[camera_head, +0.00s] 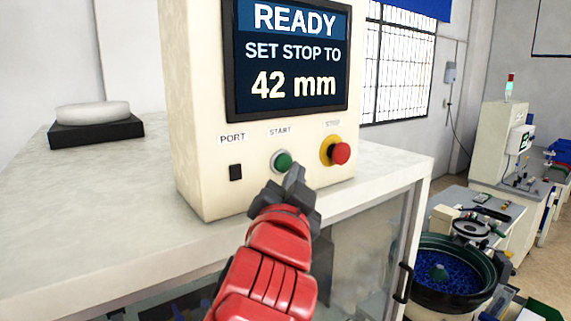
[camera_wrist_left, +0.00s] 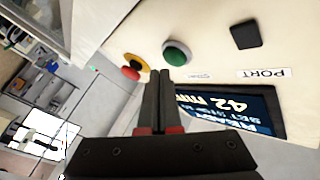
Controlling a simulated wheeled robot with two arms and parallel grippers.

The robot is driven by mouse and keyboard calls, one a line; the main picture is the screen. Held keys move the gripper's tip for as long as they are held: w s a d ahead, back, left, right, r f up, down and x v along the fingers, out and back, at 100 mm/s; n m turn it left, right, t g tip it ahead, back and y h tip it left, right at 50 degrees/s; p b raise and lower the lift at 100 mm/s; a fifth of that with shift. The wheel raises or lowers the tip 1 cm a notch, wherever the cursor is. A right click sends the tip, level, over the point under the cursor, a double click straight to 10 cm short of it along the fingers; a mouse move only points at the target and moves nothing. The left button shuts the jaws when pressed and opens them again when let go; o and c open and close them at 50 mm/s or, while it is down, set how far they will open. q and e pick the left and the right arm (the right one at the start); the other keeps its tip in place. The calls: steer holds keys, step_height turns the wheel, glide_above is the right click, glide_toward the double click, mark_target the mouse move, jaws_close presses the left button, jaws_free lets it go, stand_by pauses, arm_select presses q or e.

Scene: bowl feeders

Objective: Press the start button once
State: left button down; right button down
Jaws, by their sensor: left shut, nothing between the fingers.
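The green start button (camera_head: 283,161) sits in a pale ring on the front of a cream control box (camera_head: 200,130), under a START label. My left gripper (camera_head: 290,178) is shut and empty, with its fingertips just below and in front of the button. In the left wrist view, the shut fingertips (camera_wrist_left: 160,72) point at the panel beside the green button (camera_wrist_left: 175,54). A gap seems to remain between tips and button; I cannot tell exact depth. My right gripper is not in view.
A red stop button (camera_head: 340,153) on a yellow collar is right of the start button. A black port (camera_head: 236,172) is left. The screen (camera_head: 293,60) reads READY, SET STOP TO 42 mm. The box stands on a white cabinet top (camera_head: 110,220). A bowl feeder (camera_head: 445,275) stands right.

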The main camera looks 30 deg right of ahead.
arm_select(q)
steer(key=shift+w, duration=0.1)
steer(key=shift+w+p, duration=0.3)
steer(key=shift+w, duration=0.05)
